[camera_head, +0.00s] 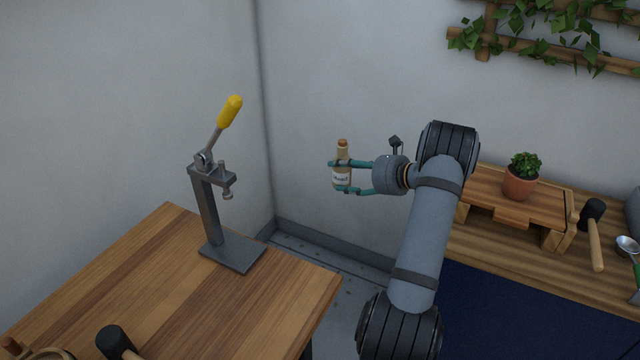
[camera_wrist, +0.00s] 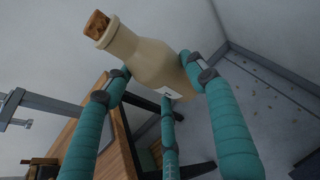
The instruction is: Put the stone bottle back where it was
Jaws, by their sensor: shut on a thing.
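The stone bottle (camera_head: 342,172) is beige with a brown cork and a white label. My gripper (camera_head: 345,176) is shut on it and holds it upright in the air, in the gap between the left table and the right bench. In the wrist view the bottle (camera_wrist: 150,55) shows tilted across the teal fingers (camera_wrist: 165,100), with its cork at upper left. The fingers cover part of its lower body. Its base is hidden in the wrist view.
A lever press (camera_head: 210,205) with a yellow handle stands on the wooden table (camera_head: 180,285) at left. A mallet (camera_head: 115,342) lies at its front. On the right bench (camera_head: 480,247) are a wooden stand (camera_head: 490,196) with a potted plant (camera_head: 521,178), another mallet (camera_head: 594,232) and a spoon (camera_head: 630,246).

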